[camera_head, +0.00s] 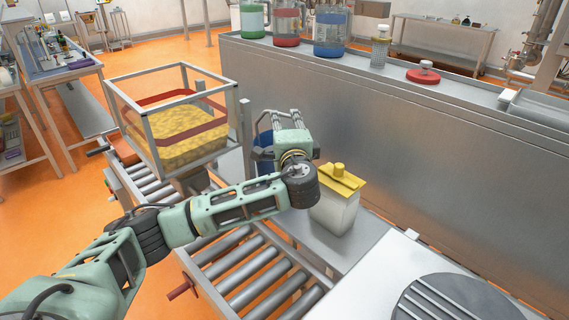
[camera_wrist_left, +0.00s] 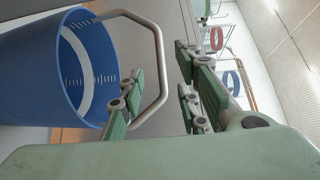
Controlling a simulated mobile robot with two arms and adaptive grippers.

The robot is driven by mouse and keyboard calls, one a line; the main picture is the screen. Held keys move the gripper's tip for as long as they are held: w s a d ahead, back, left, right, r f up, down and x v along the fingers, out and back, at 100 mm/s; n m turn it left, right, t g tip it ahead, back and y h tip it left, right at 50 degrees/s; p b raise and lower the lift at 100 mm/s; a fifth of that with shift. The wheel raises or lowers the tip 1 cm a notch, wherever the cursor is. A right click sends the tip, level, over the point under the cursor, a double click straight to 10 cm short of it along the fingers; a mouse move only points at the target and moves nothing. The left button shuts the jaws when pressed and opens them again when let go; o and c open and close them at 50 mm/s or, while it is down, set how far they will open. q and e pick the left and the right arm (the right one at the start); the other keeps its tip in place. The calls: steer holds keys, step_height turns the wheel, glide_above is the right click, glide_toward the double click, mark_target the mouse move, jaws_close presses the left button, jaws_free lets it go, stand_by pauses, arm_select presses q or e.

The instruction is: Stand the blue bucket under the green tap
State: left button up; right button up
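The blue bucket (camera_head: 264,141) stands on the steel surface beside the counter wall, partly hidden by my left gripper (camera_head: 279,118). In the left wrist view the bucket (camera_wrist_left: 35,75) shows large at the left, with its grey bail handle (camera_wrist_left: 160,65) reaching between the fingers of my left gripper (camera_wrist_left: 160,75). The fingers are apart, with a gap on either side of the handle; contact is not clear. I cannot make out a green tap. A container with a green band (camera_head: 252,20) stands on the counter at the back. My right gripper is not in view.
Containers with red (camera_head: 287,27) and blue (camera_head: 331,32) bands stand beside the green one. A yellow-lidded canister (camera_head: 338,203) stands close to my left wrist. A framed bin of yellow material (camera_head: 185,135) is left of the bucket. A roller conveyor (camera_head: 245,265) runs in front.

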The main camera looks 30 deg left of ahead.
mark_target(281, 115)
arm_select(q)
steer(key=p+x, duration=0.3)
steer(key=x, duration=0.3)
steer(key=shift+a+r, duration=0.1)
steer(key=shift+a, duration=0.1)
steer(key=shift+w, duration=0.1)
jaws_close()
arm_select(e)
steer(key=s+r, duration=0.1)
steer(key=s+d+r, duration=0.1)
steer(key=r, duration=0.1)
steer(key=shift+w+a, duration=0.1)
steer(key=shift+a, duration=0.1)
